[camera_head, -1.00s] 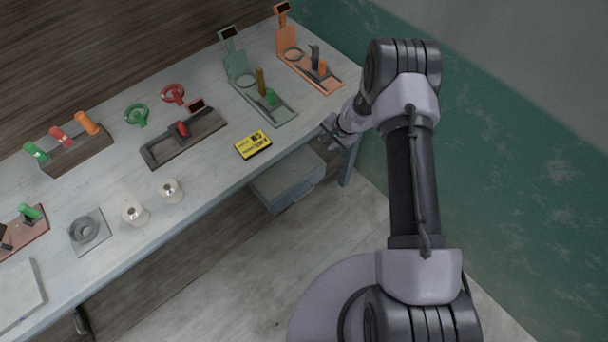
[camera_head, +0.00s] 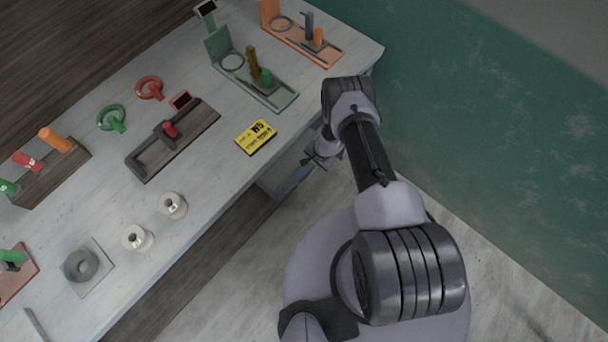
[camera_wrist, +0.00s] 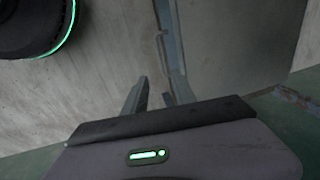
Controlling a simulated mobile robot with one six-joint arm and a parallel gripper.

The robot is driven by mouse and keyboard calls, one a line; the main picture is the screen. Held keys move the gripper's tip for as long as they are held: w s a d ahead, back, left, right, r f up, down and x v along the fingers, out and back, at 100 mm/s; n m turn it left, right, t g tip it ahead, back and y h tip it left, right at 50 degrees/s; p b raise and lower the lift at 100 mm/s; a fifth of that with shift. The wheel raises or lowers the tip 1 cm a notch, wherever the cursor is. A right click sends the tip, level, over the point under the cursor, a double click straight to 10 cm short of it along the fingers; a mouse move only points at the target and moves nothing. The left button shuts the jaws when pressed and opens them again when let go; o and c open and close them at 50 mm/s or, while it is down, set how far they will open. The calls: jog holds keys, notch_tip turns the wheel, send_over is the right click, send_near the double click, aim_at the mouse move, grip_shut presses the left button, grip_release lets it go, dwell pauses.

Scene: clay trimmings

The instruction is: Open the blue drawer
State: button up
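In the head view a blue-grey drawer unit (camera_head: 270,187) shows under the table's front edge, partly hidden by the tabletop and my arm. I cannot tell how far it is open. My gripper (camera_head: 318,160) is at the table's front edge, right of the yellow box and beside the drawer area. A flat grey panel (camera_wrist: 235,45) is to the right of that edge. I cannot tell whether the fingers touch anything.
The table (camera_head: 215,185) holds a yellow box (camera_head: 256,137), two white spools (camera_head: 172,205), several tool stands and rings. A green wall (camera_head: 470,130) rises on the right. Floor (camera_head: 235,285) is free in front of the table.

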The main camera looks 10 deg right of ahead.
aim_at(308, 177)
jog(key=f+b, duration=0.5)
jog(key=w+a+f+b, duration=0.1)
jog(key=f+b, duration=0.4)
jog(key=b, duration=0.1)
jog(key=w+f+b, duration=0.1)
jog(key=f+b, duration=0.4)
jog(key=f, duration=0.1)
jog(key=shift+w+a+f, duration=0.1)
jog(key=shift+a, duration=0.25)
grip_shut()
